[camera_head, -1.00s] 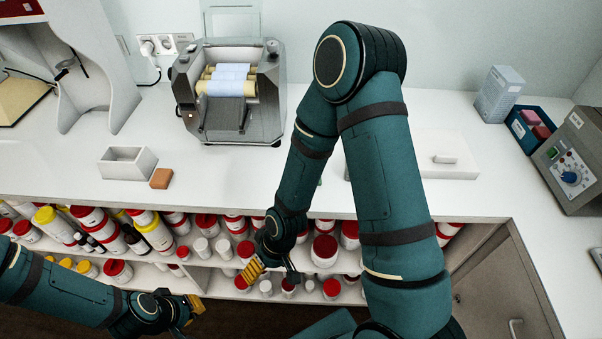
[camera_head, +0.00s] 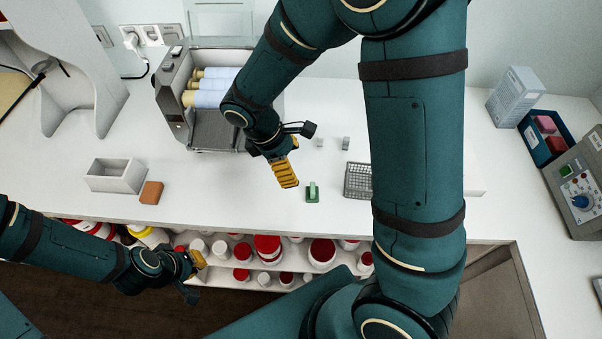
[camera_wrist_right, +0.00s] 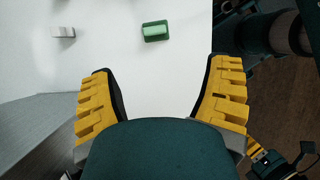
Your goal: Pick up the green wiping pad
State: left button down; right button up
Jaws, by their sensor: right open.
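The green wiping pad (camera_head: 312,191) lies on the white counter, with a small raised grip on top. It also shows in the right wrist view (camera_wrist_right: 156,31), ahead of the fingertips and near the counter's edge. My right gripper (camera_head: 286,172) is above the counter just left of the pad, apart from it. In the right wrist view its yellow fingers (camera_wrist_right: 160,92) are spread with nothing between them. My left gripper (camera_head: 196,270) hangs in front of the lower shelf at the left, away from the pad; its finger opening is unclear.
The roller mill (camera_head: 190,108) stands behind my right gripper. A wire basket (camera_head: 357,181) sits right of the pad. Two small grey blocks (camera_head: 346,143) lie behind it. A white box (camera_head: 114,176) and an orange block (camera_head: 151,192) lie at left. Jars fill the shelves (camera_head: 222,272) below.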

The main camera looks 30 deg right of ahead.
aim_at(312, 187)
jog(key=x, duration=0.5)
jog(key=b+x, duration=0.1)
jog(key=x, duration=0.2)
jog(key=shift+w+f, duration=0.1)
jog(key=shift+w, duration=0.15)
jog(key=shift+d+x, duration=0.15)
jog(key=shift+x, duration=1.3)
jog(key=shift+d+x, duration=0.1)
jog(key=shift+x, duration=1.35)
pick_arm(q)
jog(key=shift+x, duration=0.75)
pick_arm(e)
jog(key=shift+w, duration=0.15)
pick_arm(q)
jog(key=shift+w+a, duration=0.1)
jog(key=shift+a, duration=0.05)
pick_arm(e)
jog(key=c, duration=1)
